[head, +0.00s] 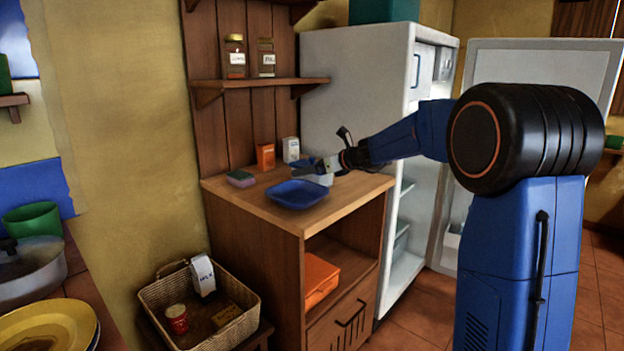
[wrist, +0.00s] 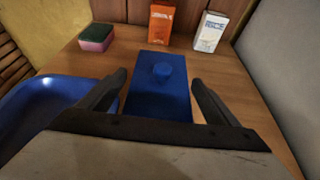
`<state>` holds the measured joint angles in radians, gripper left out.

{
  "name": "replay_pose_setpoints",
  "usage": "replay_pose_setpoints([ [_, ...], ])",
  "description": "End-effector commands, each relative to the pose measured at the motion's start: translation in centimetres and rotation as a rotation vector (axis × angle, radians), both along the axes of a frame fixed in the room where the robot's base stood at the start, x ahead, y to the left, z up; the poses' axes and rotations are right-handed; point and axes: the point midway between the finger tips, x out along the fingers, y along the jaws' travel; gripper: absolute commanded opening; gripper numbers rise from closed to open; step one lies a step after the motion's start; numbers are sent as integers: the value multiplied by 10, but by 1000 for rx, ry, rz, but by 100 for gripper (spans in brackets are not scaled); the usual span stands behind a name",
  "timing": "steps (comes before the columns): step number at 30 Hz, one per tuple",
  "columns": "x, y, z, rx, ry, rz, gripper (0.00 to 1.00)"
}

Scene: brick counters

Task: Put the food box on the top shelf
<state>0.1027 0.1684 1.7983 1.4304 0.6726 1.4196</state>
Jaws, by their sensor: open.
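Two small cartons stand at the back of the wooden counter: an orange box (head: 265,157) (wrist: 162,24) and a white box with blue lettering (head: 291,150) (wrist: 211,31). I cannot tell for sure which one is the food box. My gripper (head: 307,170) is open over the counter, in front of both boxes and apart from them. In the wrist view a blue flat-topped item with a round knob (wrist: 160,98) shows between the open fingers (wrist: 160,78), with gaps at its sides. A wooden wall shelf (head: 262,82) holding two jars is above the counter; part of a higher shelf shows at the top edge.
A blue dish (head: 297,194) (wrist: 45,105) lies on the counter left of my gripper. A sponge (head: 241,178) (wrist: 96,37) lies farther back. The fridge (head: 350,90) stands directly right, its door open. A wicker basket (head: 160,296) with goods sits low at left.

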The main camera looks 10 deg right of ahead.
Motion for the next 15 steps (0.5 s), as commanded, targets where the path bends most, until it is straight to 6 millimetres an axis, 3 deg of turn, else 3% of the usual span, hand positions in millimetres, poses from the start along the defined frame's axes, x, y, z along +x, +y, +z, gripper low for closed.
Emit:
replay_pose_setpoints([
  [1,0,0,0,0,0,0,77],
  [6,0,0,0,0,0,0,39],
  [15,0,0,2,-1,-1,0,35],
])
